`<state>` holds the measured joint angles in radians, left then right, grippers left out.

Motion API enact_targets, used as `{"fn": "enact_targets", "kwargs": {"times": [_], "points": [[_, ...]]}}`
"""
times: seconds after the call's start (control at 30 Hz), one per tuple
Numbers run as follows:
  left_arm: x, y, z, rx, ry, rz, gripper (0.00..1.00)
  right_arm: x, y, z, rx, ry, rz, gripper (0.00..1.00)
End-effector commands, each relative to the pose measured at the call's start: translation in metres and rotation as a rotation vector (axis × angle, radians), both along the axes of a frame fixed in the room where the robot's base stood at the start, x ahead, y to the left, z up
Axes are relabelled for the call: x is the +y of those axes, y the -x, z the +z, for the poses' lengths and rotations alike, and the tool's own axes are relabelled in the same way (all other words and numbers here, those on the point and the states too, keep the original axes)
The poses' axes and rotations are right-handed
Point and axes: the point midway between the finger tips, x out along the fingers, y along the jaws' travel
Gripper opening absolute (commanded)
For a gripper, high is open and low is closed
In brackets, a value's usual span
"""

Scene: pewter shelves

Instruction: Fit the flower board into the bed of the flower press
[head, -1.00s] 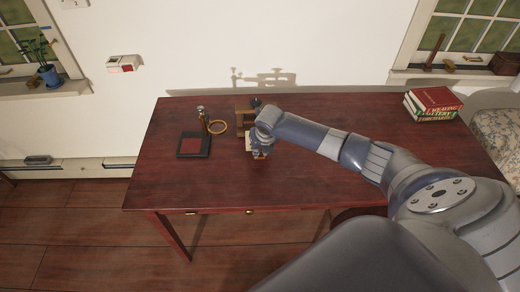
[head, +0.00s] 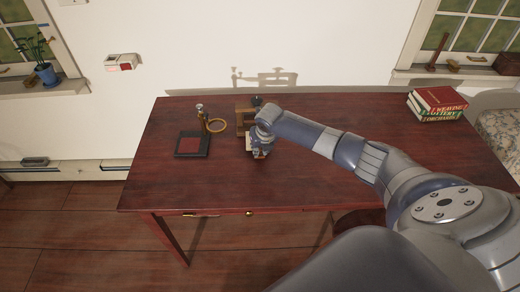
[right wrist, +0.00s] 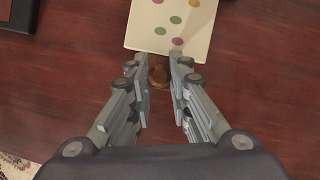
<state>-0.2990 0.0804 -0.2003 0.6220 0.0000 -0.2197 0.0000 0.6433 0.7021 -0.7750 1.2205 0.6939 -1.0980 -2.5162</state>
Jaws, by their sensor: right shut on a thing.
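The flower board is a cream board with coloured dots (right wrist: 172,22) in the right wrist view. A round brown knob (right wrist: 159,78) sits at its near edge. My right gripper (right wrist: 159,68) is shut on this knob, with one finger on each side. In the head view, my right gripper (head: 260,151) is over the table, and a pale strip of the board (head: 249,144) shows beside it. The flower press (head: 243,121) is a brown wooden frame just behind, partly hidden by my arm. I cannot tell whether the board touches its bed. My left gripper is not in view.
Books (head: 437,103) are stacked at the back right. The table's front is clear.

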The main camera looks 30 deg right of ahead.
Motion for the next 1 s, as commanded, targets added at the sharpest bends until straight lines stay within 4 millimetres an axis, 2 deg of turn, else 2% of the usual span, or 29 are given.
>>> {"fn": "enact_targets", "kwargs": {"times": [0.57, 1.0], "points": [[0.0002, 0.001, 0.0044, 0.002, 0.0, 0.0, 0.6, 0.0002, -0.0002, 0.0017, -0.001, -0.001, -0.001, 0.0], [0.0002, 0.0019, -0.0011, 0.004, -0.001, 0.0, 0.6, -0.0021, -0.0038, -0.0002, -0.002, 0.0, -0.001, 0.0]]}}
